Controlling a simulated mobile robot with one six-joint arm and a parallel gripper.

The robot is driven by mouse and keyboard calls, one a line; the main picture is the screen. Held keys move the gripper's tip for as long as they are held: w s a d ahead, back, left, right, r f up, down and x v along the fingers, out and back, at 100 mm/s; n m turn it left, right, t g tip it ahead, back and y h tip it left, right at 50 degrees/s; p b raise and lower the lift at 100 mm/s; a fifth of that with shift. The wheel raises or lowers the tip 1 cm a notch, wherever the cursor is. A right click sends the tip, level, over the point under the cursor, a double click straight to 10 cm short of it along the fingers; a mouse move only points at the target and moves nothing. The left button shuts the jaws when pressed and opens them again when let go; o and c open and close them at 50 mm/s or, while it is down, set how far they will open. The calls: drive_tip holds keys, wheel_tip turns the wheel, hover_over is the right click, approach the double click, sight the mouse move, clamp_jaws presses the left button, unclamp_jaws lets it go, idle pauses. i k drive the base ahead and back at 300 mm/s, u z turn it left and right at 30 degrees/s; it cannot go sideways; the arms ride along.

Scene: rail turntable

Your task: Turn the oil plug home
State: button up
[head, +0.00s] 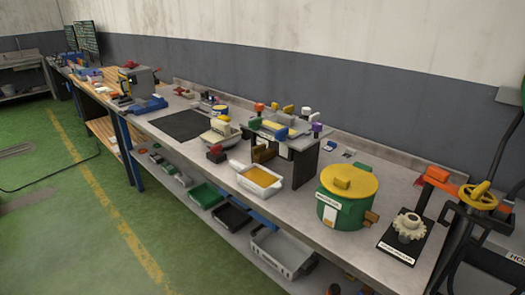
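I cannot pick out the oil plug with certainty in the head view. A round green housing (345,213) with a yellow lid (349,181) stands on the grey bench at the right. The lid has a raised yellow block on top. A small brown part (371,217) sticks out low on the housing's right side; I cannot tell whether it is the plug. A white label (330,215) is on the housing's front, too small to read surely. My gripper is not in view.
A pale gear on a black plate (396,252) stands right of the housing. A yellow handwheel (478,196) is at the far right. A white tray with orange contents (243,183) and a dark stand (303,164) are left. Bins fill the lower shelf; the green floor in front is largely clear.

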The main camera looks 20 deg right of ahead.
sight(258, 150)
drive_tip(key=k, duration=1.05)
drive_tip(key=u, duration=0.7)
drive_tip(key=i, duration=0.85)
drive_tip(key=u, duration=0.8)
drive_tip(key=i, duration=1.6)
drive_tip(key=z, duration=0.15)
